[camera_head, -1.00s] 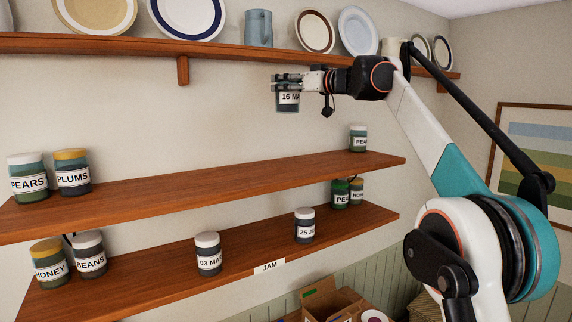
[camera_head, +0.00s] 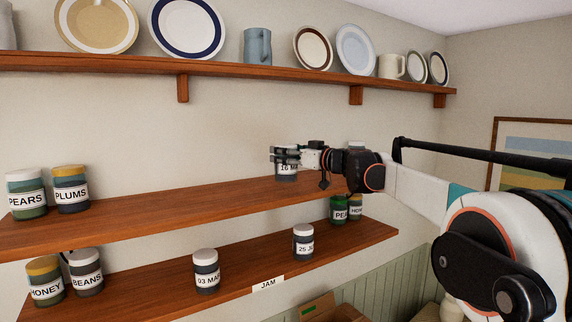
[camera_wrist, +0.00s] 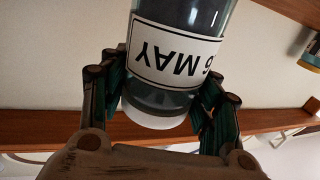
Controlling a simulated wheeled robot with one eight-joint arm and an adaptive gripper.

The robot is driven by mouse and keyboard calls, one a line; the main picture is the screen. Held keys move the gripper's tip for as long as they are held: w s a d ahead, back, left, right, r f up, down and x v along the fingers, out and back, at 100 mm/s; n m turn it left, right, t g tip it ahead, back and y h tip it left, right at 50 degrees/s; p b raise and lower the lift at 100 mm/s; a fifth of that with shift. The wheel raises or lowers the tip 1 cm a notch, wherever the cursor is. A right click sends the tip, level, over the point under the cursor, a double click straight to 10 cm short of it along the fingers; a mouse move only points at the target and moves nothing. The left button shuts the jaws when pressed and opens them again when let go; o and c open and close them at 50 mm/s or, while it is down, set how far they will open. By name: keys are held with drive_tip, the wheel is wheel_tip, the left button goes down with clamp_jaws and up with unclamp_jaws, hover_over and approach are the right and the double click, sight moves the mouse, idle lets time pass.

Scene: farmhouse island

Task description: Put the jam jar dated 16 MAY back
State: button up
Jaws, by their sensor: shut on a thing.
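The jam jar (camera_head: 288,171) is dark, with a white label reading "16 MA…" in the head view. In the wrist view the jar (camera_wrist: 178,55) appears upside down, its label reading "6 MAY" and its white lid toward my palm. My gripper (camera_head: 284,156) is shut around its upper part. The jar looks upright at the height of the middle shelf (camera_head: 235,196); I cannot tell whether it touches the board. The lower shelf (camera_head: 235,274) carries a "JAM" tag (camera_head: 268,284), a "03 MAR" jar (camera_head: 206,271) and a "25 J…" jar (camera_head: 303,244).
Honey (camera_head: 46,281) and beans (camera_head: 86,272) jars stand at the lower shelf's left, green jars (camera_head: 339,211) at its right. Pears (camera_head: 27,195) and plums (camera_head: 71,190) stand above. Bare board shows between the two dated jars. The plate shelf (camera_head: 220,66) runs overhead.

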sight(286, 165)
drive_tip(key=shift+f+p, duration=0.3)
drive_tip(key=shift+f, duration=1.35)
drive_tip(key=shift+f, duration=0.2)
drive_tip(key=o, duration=1.4)
drive_tip(key=shift+c, duration=0.2)
drive_tip(key=shift+r, duration=0.15)
drive_tip(key=b+v, duration=0.3)
drive_tip(key=v, duration=0.9)
